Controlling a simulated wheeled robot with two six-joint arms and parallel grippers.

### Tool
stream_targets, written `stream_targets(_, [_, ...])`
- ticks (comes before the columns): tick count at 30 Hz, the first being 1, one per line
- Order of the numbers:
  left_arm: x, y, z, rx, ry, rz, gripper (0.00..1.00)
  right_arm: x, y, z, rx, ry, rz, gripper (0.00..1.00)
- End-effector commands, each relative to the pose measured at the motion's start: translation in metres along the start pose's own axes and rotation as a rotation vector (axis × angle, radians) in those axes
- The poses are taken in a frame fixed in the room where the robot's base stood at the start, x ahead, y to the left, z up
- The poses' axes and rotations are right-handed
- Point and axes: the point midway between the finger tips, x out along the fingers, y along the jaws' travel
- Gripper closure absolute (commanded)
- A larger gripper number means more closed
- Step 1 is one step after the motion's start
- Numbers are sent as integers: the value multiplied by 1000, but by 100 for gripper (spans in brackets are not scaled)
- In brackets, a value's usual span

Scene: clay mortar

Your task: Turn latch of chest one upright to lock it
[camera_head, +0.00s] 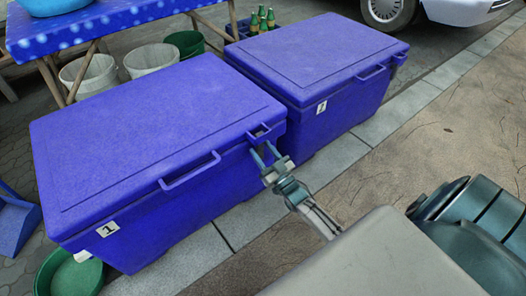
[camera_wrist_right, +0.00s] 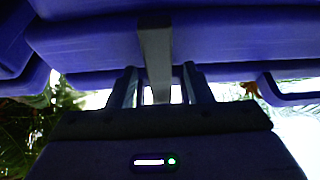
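Chest one (camera_head: 150,150) is a blue chest with a closed lid and a white "1" label (camera_head: 109,229) on its front. Its latch bracket (camera_head: 259,132) sits at the right end of the front, past the lid handle (camera_head: 190,171). My right gripper (camera_head: 263,152) is at that corner, its fingers pointing at the latch. In the right wrist view, a grey bar, seemingly the latch (camera_wrist_right: 155,60), stands upright between the two parted fingers (camera_wrist_right: 158,88). Light shows on both sides of it, so I see no firm grip. My left gripper is not in view.
Chest two (camera_head: 318,60), also blue and closed, stands just behind chest one to the right. A green bucket (camera_head: 72,274) is at the near left corner. A table with a blue cloth (camera_head: 110,20), pale buckets and a bottle crate are behind. The pavement (camera_head: 400,160) at right is clear.

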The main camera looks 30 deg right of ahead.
Motion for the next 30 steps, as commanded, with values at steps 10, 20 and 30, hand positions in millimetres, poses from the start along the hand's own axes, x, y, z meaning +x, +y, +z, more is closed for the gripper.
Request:
stream_targets(10, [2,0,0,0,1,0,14,-6,0,-1,1,-1,0,55])
stream_targets(20, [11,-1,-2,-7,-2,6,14,-68,0,-1,1,-3,0,55])
stream_targets(30, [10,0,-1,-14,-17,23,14,-107,0,0,1,1,0,55])
